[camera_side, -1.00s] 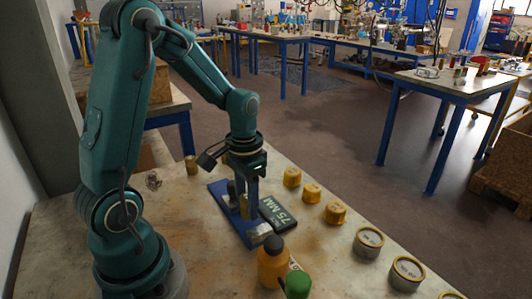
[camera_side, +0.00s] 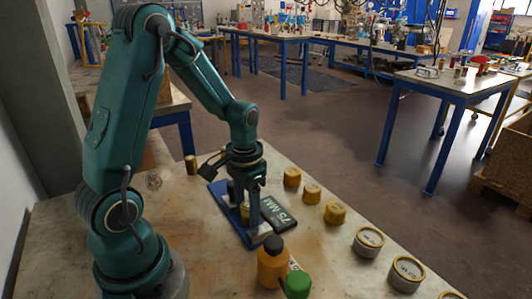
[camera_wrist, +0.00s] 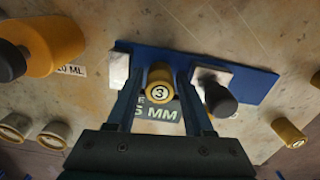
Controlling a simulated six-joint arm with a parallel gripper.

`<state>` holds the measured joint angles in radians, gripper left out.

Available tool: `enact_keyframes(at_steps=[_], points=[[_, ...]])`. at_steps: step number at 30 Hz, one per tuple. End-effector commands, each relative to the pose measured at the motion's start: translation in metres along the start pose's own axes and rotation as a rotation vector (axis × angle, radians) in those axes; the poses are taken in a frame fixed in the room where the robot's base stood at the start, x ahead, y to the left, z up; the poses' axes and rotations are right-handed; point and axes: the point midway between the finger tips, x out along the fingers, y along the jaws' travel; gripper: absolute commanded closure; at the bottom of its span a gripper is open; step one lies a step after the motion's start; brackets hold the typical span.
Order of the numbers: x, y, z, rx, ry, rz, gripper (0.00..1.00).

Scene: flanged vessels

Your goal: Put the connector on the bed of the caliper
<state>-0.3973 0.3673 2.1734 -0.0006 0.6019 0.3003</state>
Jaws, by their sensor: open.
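The connector is a short brass cylinder (camera_side: 245,214) with a "3" on its top, which shows in the wrist view (camera_wrist: 160,91). It stands on the blue caliper (camera_wrist: 262,84), between the caliper's two pale jaws, near the bed's sign-side edge. The caliper lies on the table in the side view (camera_side: 218,194), with a dark knob (camera_wrist: 220,101) at one jaw. My gripper (camera_wrist: 160,76) is low over the bed, its fingers open on either side of the connector. In the side view my gripper (camera_side: 250,218) partly hides the connector and the near jaw.
A dark "75 MM" sign (camera_side: 281,213) lies beside the caliper. An orange bottle with a dark cap (camera_side: 272,263) and a green-capped item (camera_side: 297,285) stand at the front. Several brass and grey cylinders (camera_side: 335,213) line the right table edge.

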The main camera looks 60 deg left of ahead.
Motion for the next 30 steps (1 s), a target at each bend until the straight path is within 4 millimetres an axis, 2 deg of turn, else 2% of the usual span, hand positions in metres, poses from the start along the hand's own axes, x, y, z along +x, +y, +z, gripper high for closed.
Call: enact_keyframes(at_steps=[5, 12, 18, 25, 30], points=[[-0.023, -0.001, -0.002, 0.000, 0.009, -0.003, 0.48], [-0.072, -0.001, -0.002, 0.000, 0.010, -0.003, 0.48], [-0.104, -0.001, -0.001, 0.000, 0.006, -0.002, 0.48], [-0.121, 0.002, 0.001, 0.003, 0.010, -0.003, 0.48], [-0.133, 0.022, 0.013, 0.026, 0.095, -0.023, 0.48]])
